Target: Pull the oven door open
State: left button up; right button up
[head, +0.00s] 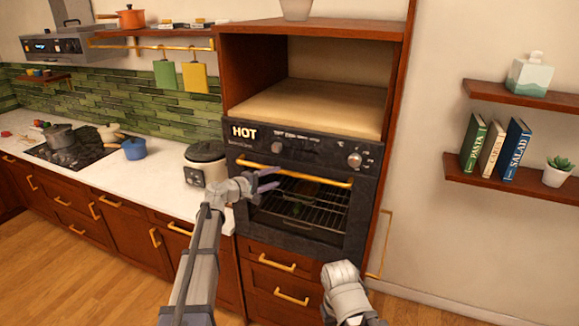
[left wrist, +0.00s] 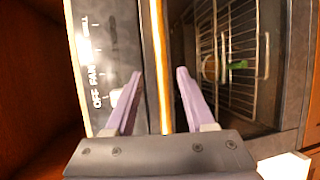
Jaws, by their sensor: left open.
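The black built-in oven (head: 305,147) stands in a wooden cabinet column. Its door (head: 268,224) is shut, with a dark window showing wire racks inside. A gold bar handle (head: 325,181) runs across the door's top. My left gripper (head: 272,179) is open at the handle's left part. In the left wrist view, the handle (left wrist: 157,40) runs between the two spread purple fingers of that gripper (left wrist: 160,74), and I cannot tell whether they touch it. My right arm shows at the bottom of the head view; its gripper fingers are not visible.
A rice cooker (head: 205,165) stands on the white counter (head: 150,160) just left of the oven. Wooden drawers (head: 285,282) with gold handles lie below the oven. Wall shelves (head: 510,188) with books and a plant are at right. The wooden floor is clear in front.

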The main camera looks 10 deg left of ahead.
aim_at(287, 174)
pick_arm(q)
jog(key=shift+b+x, duration=0.7)
jog(key=shift+x, duration=3.25)
jog(key=shift+c, duration=0.2)
grip_shut()
jog(key=shift+f, duration=0.1)
